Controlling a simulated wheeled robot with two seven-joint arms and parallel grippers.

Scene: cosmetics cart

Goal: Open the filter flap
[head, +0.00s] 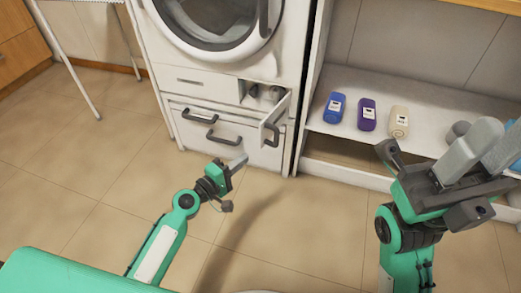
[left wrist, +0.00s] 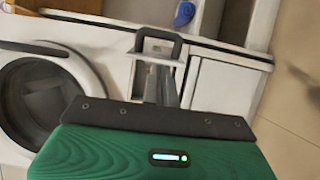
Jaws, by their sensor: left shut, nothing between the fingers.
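The filter flap (head: 275,116) is a small white panel with a dark handle at the lower right of the washing machine front (head: 205,83). In the head view it stands swung outward, with a recess (head: 252,93) and round dark parts showing behind it. My left gripper (head: 240,160) is shut and empty, below and left of the flap, apart from it in the head view. In the left wrist view the shut fingers (left wrist: 165,88) point toward the flap's dark handle (left wrist: 158,40).
Right of the machine, a low shelf (head: 335,130) carries a blue bottle (head: 334,108), a purple bottle (head: 367,114) and a beige bottle (head: 398,122). A white metal rack (head: 75,70) stands at the left. The floor in front is clear.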

